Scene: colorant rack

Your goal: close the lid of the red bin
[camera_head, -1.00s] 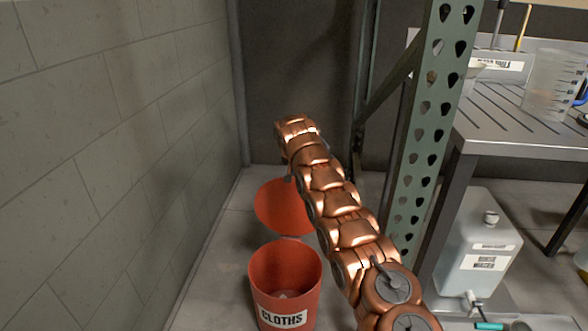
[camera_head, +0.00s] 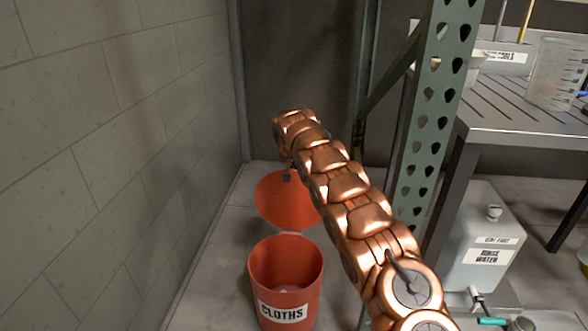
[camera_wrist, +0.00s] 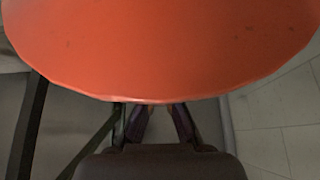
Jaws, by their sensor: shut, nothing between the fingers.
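The red bin (camera_head: 286,262) stands on the floor beside the block wall, with a "CLOTHS" label on its front. Its mouth is uncovered. The round red lid (camera_head: 272,203) is open behind the bin, tilted back at its far rim. My gripper (camera_head: 287,176) is small and dark, pointing down at the upper part of the lid; the arm hides the lid's right side. In the wrist view the lid (camera_wrist: 160,50) fills the upper half, and my gripper (camera_wrist: 160,110) shows below its edge with the fingertips partly hidden. The gripper is shut and empty; contact with the lid is unclear.
The block wall (camera_head: 100,150) runs close on the left. A green perforated rack post (camera_head: 435,110) stands to the right of my arm. A grey jug (camera_head: 484,235) and a metal shelf (camera_head: 515,125) are farther right. Some bare floor shows left of the bin.

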